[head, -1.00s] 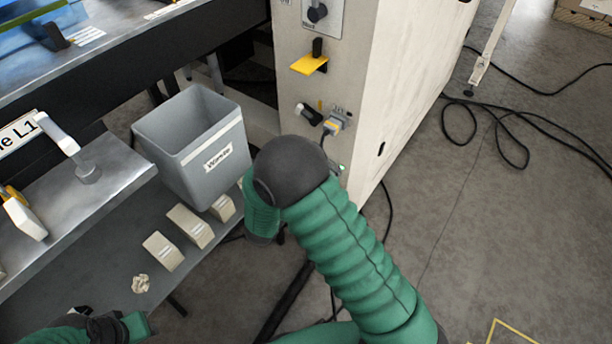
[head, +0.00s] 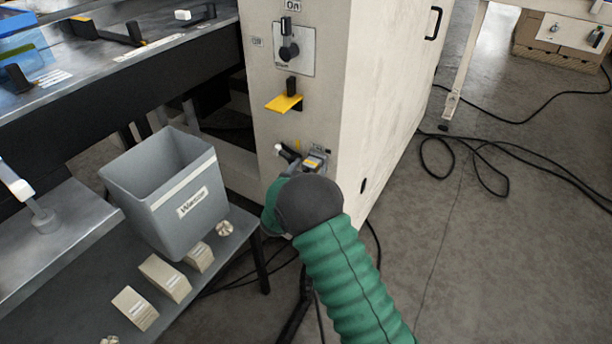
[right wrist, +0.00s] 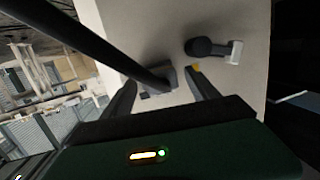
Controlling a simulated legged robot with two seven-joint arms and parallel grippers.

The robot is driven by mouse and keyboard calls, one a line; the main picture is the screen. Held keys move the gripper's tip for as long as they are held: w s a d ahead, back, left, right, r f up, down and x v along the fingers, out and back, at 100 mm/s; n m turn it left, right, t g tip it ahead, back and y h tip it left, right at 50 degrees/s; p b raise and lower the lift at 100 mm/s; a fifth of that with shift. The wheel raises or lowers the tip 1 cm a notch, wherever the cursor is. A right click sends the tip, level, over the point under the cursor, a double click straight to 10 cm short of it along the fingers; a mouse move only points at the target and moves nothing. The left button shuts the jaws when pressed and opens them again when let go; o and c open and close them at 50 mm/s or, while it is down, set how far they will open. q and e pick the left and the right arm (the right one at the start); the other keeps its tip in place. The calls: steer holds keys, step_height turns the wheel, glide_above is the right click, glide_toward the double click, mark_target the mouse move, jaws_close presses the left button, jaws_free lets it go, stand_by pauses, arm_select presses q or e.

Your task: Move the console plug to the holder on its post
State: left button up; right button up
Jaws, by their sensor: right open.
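The console plug (head: 313,162), with a yellow label, is at the lower front of the pale console cabinet (head: 285,125). My right gripper (right wrist: 160,78) is open, with one finger on each side of a grey plug body (right wrist: 168,74) in the right wrist view. I cannot tell whether the fingers touch it. A thick black cable or bar crosses to it from upper left. In the head view my green-sleeved wrist hides part of the plug and gripper. A white-topped post (head: 42,218) stands on the metal shelf at left; I cannot tell if it is the holder. My left gripper is out of view.
A black-and-white lever (head: 288,152) sits close left of the plug, also visible in the right wrist view (right wrist: 208,47). Above are a yellow bracket (head: 284,102) and a rotary switch (head: 288,50). A grey waste bin (head: 165,190) stands left. Cables (head: 490,150) lie on the floor.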

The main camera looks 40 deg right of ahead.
steer(key=shift+r, duration=0.1)
jaws_close()
stand_by(0.7)
steer(key=shift+s+a, duration=0.1)
steer(key=shift+a, duration=0.1)
steer(key=shift+s+a+p, duration=0.1)
steer(key=shift+a+p, duration=0.2)
steer(key=shift+a, duration=0.15)
steer(key=shift+w+a+f+p+v, duration=0.15)
steer(key=shift+p+v, duration=0.1)
steer(key=shift+v, duration=0.55)
steer(key=shift+w+a+f+p+v, duration=0.1)
steer(key=shift+p+v, duration=0.1)
steer(key=shift+v, duration=0.65)
steer(key=shift+w+a+f+p+v, duration=0.15)
steer(key=shift+p+v, duration=0.1)
steer(key=shift+v, duration=0.55)
steer(key=shift+s+d, duration=0.1)
